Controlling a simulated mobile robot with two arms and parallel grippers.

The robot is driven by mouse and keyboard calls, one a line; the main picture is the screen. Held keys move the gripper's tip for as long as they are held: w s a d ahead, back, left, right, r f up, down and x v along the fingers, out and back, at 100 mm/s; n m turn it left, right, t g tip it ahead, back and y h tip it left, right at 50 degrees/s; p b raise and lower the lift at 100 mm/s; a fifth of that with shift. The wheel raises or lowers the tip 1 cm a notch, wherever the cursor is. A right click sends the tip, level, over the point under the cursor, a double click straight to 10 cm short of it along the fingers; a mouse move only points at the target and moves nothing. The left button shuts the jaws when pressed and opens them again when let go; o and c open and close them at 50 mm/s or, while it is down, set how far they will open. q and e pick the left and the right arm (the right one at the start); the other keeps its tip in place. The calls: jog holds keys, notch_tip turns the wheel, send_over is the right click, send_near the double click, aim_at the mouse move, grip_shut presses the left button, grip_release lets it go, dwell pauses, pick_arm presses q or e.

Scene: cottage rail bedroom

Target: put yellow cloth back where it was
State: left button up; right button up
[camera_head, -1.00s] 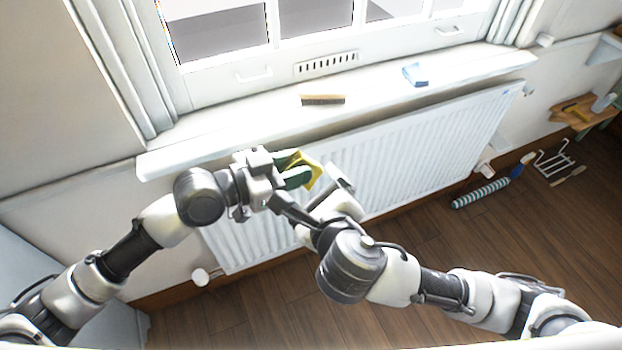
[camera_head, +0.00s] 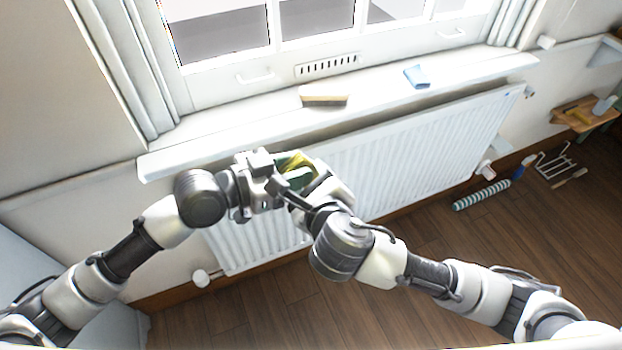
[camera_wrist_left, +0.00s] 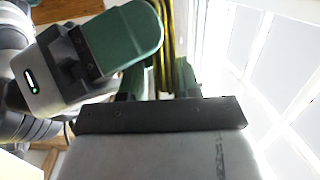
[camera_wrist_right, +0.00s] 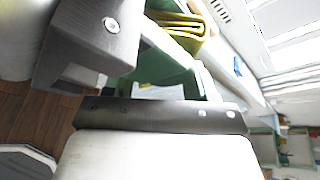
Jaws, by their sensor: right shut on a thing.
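The yellow cloth (camera_head: 299,162) is held up between my two grippers, in front of the radiator's upper left. It also shows as folded yellow layers in the left wrist view (camera_wrist_left: 166,45) and the right wrist view (camera_wrist_right: 180,22). My left gripper (camera_head: 291,169) has its green fingers on either side of the cloth; whether they press on it is unclear. My right gripper (camera_wrist_right: 178,48) comes in from the right and is shut on the cloth. Its fingertips are mostly hidden in the head view.
The white windowsill (camera_head: 220,125) runs behind, with a brush (camera_head: 323,100) and a folded blue cloth (camera_head: 417,76) on it. The sill's left part is clear. A white radiator (camera_head: 420,150) hangs below. A striped roller (camera_head: 481,194) and a wire rack (camera_head: 556,160) lie on the floor.

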pick_arm(q)
jog(key=o, duration=0.5)
jog(key=shift+a, duration=0.1)
